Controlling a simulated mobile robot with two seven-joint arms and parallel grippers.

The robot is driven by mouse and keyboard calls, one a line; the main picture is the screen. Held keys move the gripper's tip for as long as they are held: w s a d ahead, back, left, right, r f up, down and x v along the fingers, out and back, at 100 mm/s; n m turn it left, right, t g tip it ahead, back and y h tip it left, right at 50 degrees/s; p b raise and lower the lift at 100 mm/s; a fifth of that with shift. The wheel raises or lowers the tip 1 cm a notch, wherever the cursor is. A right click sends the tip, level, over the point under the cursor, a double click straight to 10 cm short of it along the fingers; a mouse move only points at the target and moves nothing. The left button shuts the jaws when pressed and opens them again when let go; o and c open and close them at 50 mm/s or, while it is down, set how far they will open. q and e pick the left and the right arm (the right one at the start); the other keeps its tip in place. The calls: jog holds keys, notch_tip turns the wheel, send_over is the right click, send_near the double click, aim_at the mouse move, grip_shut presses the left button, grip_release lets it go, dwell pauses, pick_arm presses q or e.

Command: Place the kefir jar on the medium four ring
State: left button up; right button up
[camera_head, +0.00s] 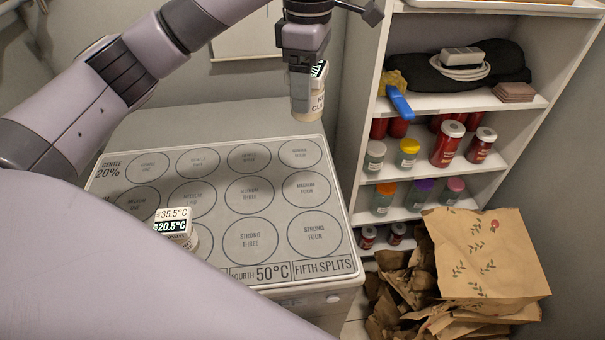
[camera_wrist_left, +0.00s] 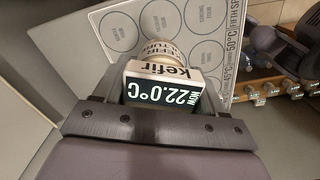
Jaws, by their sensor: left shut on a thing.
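My left gripper (camera_head: 303,72) is shut on the kefir jar (camera_head: 308,104) and holds it upright beyond the mat's back right corner, near the gentle four ring (camera_head: 300,153). In the left wrist view the jar's white body (camera_wrist_left: 158,52) and its lid display (camera_wrist_left: 162,88) show, reading "Kefir" and 22.0°C. The medium four ring (camera_head: 306,190) is on the right side of the grey mat (camera_head: 278,206) and is empty, in front of the jar. My right gripper is not in view.
A second jar with a display (camera_head: 174,226) stands at the mat's front, partly hidden by my arm. A white shelf (camera_head: 446,103) with several jars stands to the right. A paper bag (camera_head: 487,254) and crumpled paper lie below it. The other visible rings are clear.

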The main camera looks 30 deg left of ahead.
pick_arm(q)
notch_tip(320, 180, down, 16)
jog(key=b, duration=0.3)
jog(key=shift+f, duration=0.15)
notch_tip(320, 180, down, 4)
jog(key=shift+r, duration=0.25)
jog(key=o, duration=1.3)
jog(key=shift+f, duration=0.1)
